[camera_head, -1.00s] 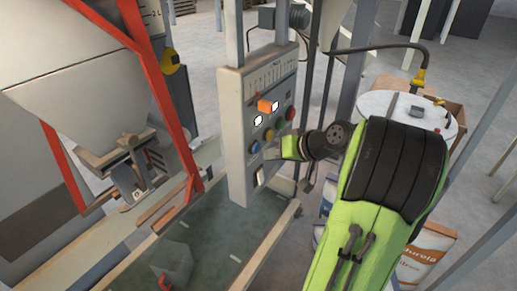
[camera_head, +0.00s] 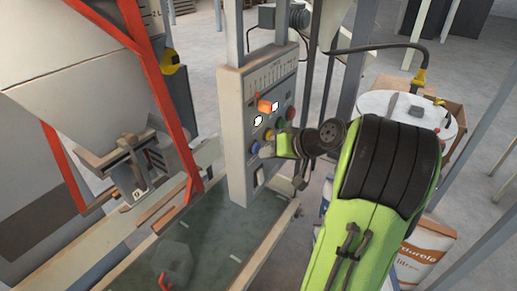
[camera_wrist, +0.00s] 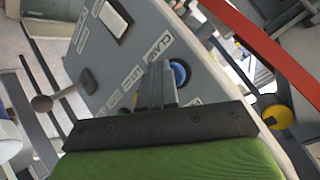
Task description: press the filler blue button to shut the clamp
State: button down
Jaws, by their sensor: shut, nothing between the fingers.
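The filler's grey control panel (camera_head: 234,130) stands upright at the middle of the head view. Its blue button (camera_head: 255,148) is low on the face, below a yellow button. In the wrist view the blue button (camera_wrist: 180,73) shows beside my fingers, near a label reading CLAMP. My gripper (camera_head: 266,152) is shut and empty, its tips close to the panel face by the blue button. In the wrist view my gripper (camera_wrist: 160,68) partly overlaps the button's left side. I cannot tell whether the tips touch it. The filler spout (camera_head: 133,178) hangs under the hopper at left.
A green-grey platform (camera_head: 215,235) lies below. Printed sacks (camera_head: 425,250) stand at right.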

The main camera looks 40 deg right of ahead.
jog(key=shift+w+a, duration=0.1)
jog(key=shift+w, duration=0.2)
dwell(0.4)
jog(key=shift+s+d, duration=0.3)
jog(key=shift+s, duration=0.6)
jog(key=s+d, duration=0.2)
jog(key=s, duration=0.3)
jog(key=shift+s, duration=0.35)
